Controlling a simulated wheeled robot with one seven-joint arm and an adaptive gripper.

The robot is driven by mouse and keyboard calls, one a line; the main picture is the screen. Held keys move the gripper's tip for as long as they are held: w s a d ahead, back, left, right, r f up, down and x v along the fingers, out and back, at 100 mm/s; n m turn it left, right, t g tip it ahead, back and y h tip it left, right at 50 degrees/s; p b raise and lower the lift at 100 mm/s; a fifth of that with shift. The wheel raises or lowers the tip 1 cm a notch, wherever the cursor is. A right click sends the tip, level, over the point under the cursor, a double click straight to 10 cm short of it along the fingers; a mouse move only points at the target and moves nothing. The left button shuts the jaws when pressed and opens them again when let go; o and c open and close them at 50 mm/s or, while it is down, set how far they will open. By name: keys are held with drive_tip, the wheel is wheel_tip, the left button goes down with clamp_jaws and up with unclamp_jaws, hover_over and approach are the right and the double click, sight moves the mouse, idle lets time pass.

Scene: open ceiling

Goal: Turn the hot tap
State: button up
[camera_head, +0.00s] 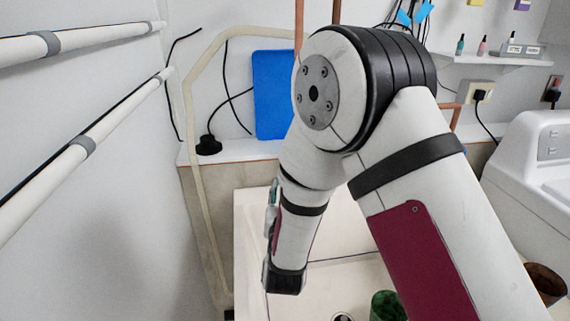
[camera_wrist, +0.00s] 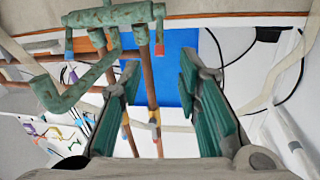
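A weathered green mixer tap (camera_wrist: 108,16) with a long curved spout shows at the upper left of the wrist view, which looks inverted. In the head view my arm hides the tap and most of the gripper.
Copper pipes (camera_wrist: 143,80) run behind the tap. A blue board (camera_head: 272,95) leans on the back wall. The pale sink (camera_head: 250,225) lies below my arm, with a green container (camera_head: 387,306) in it. A white appliance (camera_head: 535,165) stands at right; white pipes (camera_head: 100,120) line the left wall.

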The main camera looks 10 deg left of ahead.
drive_tip(key=w, duration=0.4)
drive_tip(key=w+a, duration=0.1)
drive_tip(key=w, duration=0.8)
drive_tip(key=shift+w+a, duration=0.2)
drive_tip(key=shift+w, duration=0.05)
clamp_jaws()
